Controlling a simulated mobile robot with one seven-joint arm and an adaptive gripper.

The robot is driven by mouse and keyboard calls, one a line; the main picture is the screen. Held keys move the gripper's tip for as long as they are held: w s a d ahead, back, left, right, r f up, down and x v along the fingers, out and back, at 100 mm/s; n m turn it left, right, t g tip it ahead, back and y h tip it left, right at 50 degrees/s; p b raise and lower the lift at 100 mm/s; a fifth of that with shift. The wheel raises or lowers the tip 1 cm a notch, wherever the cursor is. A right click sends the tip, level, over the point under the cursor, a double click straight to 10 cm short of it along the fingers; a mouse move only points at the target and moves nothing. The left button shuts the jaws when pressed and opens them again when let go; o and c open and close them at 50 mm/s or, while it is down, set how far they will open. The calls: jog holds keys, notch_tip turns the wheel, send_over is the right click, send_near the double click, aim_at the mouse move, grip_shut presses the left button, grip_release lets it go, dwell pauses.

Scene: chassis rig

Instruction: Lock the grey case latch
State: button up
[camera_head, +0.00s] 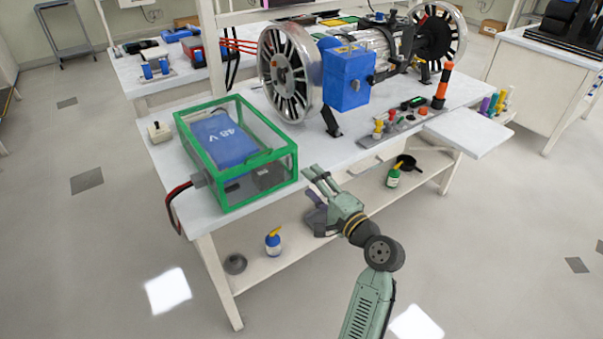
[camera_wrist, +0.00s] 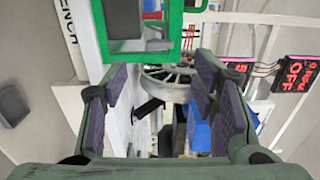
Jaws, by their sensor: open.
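The case (camera_head: 235,205) is a clear box with a green frame, on the near left of the white workbench. A blue 48 V battery (camera_head: 222,140) lies inside it. In the wrist view, part of the green frame (camera_wrist: 190,30) shows at the top, with a small grey piece (camera_wrist: 158,45) beside it; I cannot tell if this is the latch. No latch can be made out clearly in the head view. My gripper (camera_head: 312,185) is open and empty, just right of the case by the bench's front edge. Its two purple-padded fingers stand wide apart in the wrist view (camera_wrist: 160,85).
A blue box (camera_head: 348,78) and a large spoked wheel (camera_head: 290,73) stand behind the case. A control strip with coloured knobs (camera_head: 400,122) lies to the right. A red and black cable (camera_head: 178,195) hangs at the case's left. Bottles stand on the lower shelf (camera_head: 262,262).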

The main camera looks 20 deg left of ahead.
jog(key=shift+v, duration=1.7)
